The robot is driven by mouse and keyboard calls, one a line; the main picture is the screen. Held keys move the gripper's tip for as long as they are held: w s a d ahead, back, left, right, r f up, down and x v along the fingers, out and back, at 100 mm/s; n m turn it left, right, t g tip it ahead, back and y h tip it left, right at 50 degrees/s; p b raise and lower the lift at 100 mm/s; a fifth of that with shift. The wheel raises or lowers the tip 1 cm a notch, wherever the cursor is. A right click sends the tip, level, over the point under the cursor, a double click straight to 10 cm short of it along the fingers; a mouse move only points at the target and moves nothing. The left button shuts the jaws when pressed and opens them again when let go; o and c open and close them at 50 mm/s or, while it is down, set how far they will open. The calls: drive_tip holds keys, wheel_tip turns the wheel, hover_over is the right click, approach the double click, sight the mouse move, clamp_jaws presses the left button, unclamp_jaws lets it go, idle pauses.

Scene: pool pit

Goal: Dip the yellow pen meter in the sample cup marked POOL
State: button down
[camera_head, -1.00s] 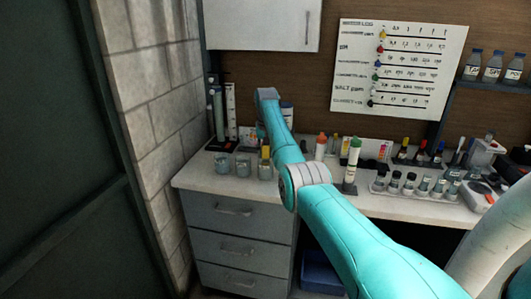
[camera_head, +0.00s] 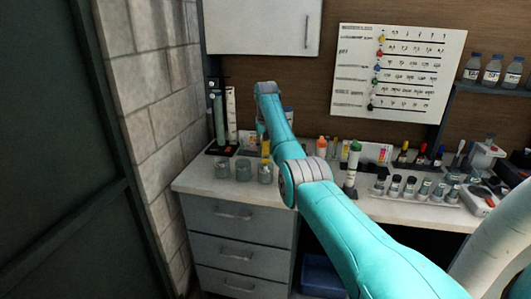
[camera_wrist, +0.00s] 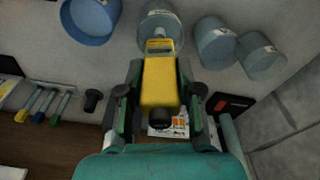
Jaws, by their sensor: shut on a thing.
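My gripper (camera_wrist: 158,110) is shut on the yellow pen meter (camera_wrist: 159,80), seen in the wrist view. In the head view the yellow pen meter (camera_head: 265,148) shows beside my arm, above the rightmost of three clear cups (camera_head: 265,174). In the wrist view that cup (camera_wrist: 160,18) lies just beyond the meter's end. The middle cup (camera_wrist: 214,42) and the outer cup (camera_wrist: 261,56) stand to its right. Labels show on the cups but are too small to read. I cannot tell whether the meter's lower end is inside the cup. My arm hides most of the gripper in the head view.
A blue round container (camera_wrist: 90,18) stands left of the cups in the wrist view. A white-and-green bottle (camera_head: 353,170) and several small vials stand to the right on the counter. A dark stand with a tube (camera_head: 219,122) is behind the cups, near the block wall (camera_head: 150,120).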

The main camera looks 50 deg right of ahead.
drive_tip(key=shift+r, duration=3.45)
